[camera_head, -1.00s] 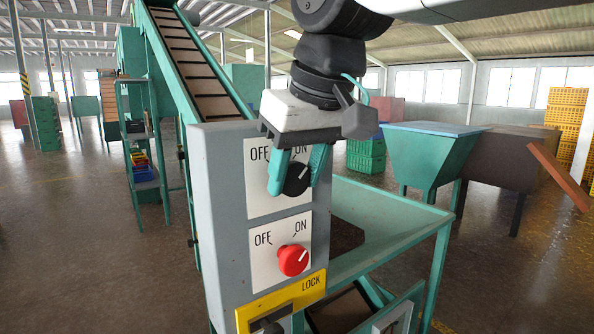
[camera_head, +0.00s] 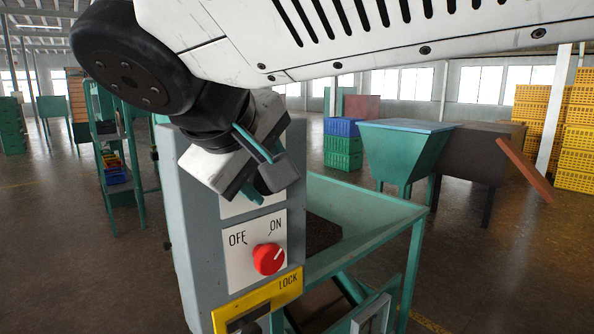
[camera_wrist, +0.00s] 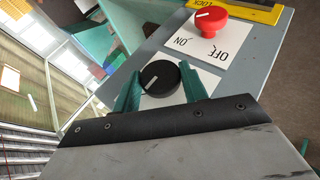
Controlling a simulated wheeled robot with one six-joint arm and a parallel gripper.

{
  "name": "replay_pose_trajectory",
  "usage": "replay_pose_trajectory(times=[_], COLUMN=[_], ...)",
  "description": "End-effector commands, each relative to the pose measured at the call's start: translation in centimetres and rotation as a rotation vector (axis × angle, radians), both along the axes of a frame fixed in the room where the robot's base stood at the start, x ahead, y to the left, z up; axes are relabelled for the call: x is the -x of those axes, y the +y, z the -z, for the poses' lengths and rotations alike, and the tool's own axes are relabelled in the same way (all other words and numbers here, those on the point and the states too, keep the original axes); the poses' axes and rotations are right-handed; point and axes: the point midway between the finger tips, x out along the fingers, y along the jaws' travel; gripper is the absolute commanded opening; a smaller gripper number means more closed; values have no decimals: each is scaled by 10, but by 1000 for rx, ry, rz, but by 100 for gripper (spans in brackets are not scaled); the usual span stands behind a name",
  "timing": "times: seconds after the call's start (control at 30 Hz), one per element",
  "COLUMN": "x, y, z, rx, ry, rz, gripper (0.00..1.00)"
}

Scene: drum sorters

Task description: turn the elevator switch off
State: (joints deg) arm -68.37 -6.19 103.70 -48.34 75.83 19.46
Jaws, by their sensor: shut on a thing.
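The grey control box (camera_head: 205,262) carries two rotary switches, one above the other. The upper one has a black knob (camera_wrist: 166,72) with a white mark, seen in the wrist view. Its mark points to the lower left there; its OFF and ON labels are hidden. My gripper (camera_wrist: 160,82) is shut on the black knob, with a green finger on each side. In the head view the gripper is tilted and hides this knob. The lower red knob (camera_head: 269,259) has its mark toward ON; it also shows in the wrist view (camera_wrist: 208,21).
A yellow LOCK plate (camera_head: 258,300) is below the red knob. A green hopper frame (camera_head: 365,225) stands to the right of the box. A green funnel bin (camera_head: 402,150) and stacked yellow crates (camera_head: 590,125) are farther back. Floor is open at the right.

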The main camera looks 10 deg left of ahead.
Motion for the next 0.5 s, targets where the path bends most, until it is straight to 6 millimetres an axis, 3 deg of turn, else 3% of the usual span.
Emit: replay_pose_trajectory(times=[0.5], x=[3], y=[3], z=[6], rx=[318], ry=[-369], rz=[-1], gripper=[20])
